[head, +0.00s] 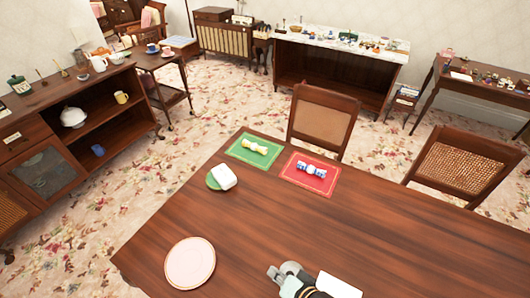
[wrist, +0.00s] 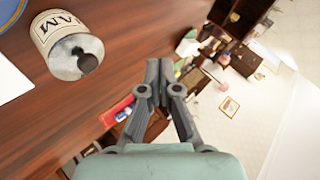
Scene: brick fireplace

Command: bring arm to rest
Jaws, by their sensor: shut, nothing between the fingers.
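My gripper (wrist: 159,68) shows in the wrist view with its two grey fingers together at the tips and nothing between them. It points out over the table, clear of any object I can see. In the head view, grey and pale parts of my arm's end (head: 288,280) show at the bottom edge, above the dining table (head: 340,225). The rest of the arm is cut off there.
A cream jar (wrist: 62,45) lettered "AM" is left of my fingers in the wrist view. The table holds a pink plate (head: 190,263), a white-and-green dish (head: 223,177), a green mat (head: 236,147) and a red mat (head: 294,177). Chairs (head: 322,118) stand behind.

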